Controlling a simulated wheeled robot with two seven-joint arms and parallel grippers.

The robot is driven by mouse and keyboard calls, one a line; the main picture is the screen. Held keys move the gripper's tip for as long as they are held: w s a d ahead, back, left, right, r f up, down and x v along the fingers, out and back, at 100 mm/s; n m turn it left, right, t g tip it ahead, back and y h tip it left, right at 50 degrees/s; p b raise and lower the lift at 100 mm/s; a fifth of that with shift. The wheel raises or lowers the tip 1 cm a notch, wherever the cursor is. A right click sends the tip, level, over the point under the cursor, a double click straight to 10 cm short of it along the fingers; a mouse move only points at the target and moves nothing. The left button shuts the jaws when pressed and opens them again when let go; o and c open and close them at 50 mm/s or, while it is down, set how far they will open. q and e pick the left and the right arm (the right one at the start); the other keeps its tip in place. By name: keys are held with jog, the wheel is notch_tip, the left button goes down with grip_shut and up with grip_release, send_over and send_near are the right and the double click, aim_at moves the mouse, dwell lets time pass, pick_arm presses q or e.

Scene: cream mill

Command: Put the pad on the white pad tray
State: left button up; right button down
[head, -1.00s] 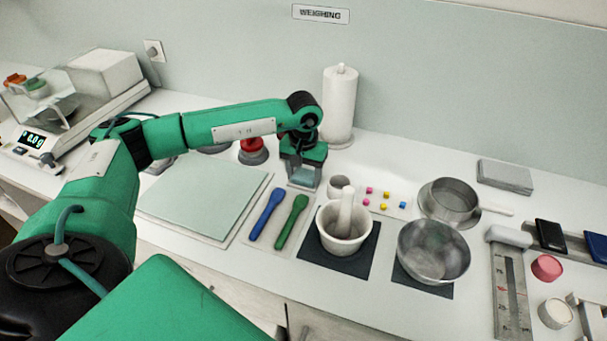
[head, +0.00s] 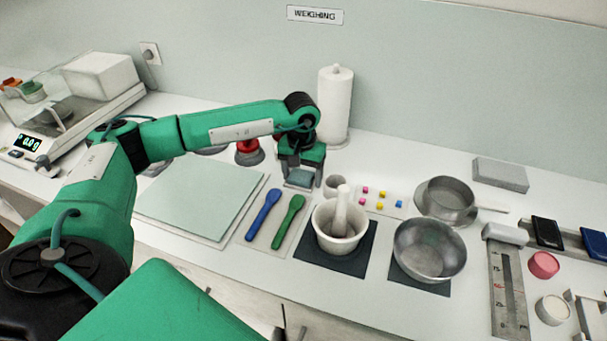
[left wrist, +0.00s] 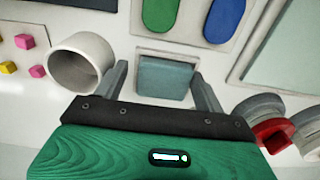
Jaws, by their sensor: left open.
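The pad (left wrist: 165,76) is a small grey-teal block lying flat on the small white pad tray (left wrist: 166,51), whose pale rim shows along the pad's far edge in the left wrist view. In the head view the pad (head: 299,178) sits just below my left gripper (head: 302,180). My left gripper is open, with its two fingers (left wrist: 163,85) on either side of the pad and a visible gap on each side. My right gripper is not in view.
A white cup (left wrist: 82,64) stands close beside the left finger. A red-topped stand (head: 249,151) is on the other side. Blue (head: 263,215) and green (head: 288,222) spatulas and a mortar (head: 338,235) lie nearer the front. A paper roll (head: 335,105) stands behind.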

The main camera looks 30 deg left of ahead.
aim_at(300, 178)
pick_arm(q)
jog(key=shift+s+a+f+p, duration=0.2)
jog(key=shift+s+a+p, duration=0.1)
jog(key=shift+p, duration=0.2)
jog(key=shift+w+r, duration=0.15)
jog(key=shift+r, duration=0.2)
notch_tip(300, 178, up, 12)
jog(key=b, duration=0.2)
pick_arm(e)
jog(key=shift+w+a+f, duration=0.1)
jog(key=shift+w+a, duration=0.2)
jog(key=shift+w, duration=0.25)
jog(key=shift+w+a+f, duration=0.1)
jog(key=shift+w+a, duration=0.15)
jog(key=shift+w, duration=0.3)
pick_arm(q)
jog(key=shift+w, duration=0.1)
jog(key=shift+f, duration=0.15)
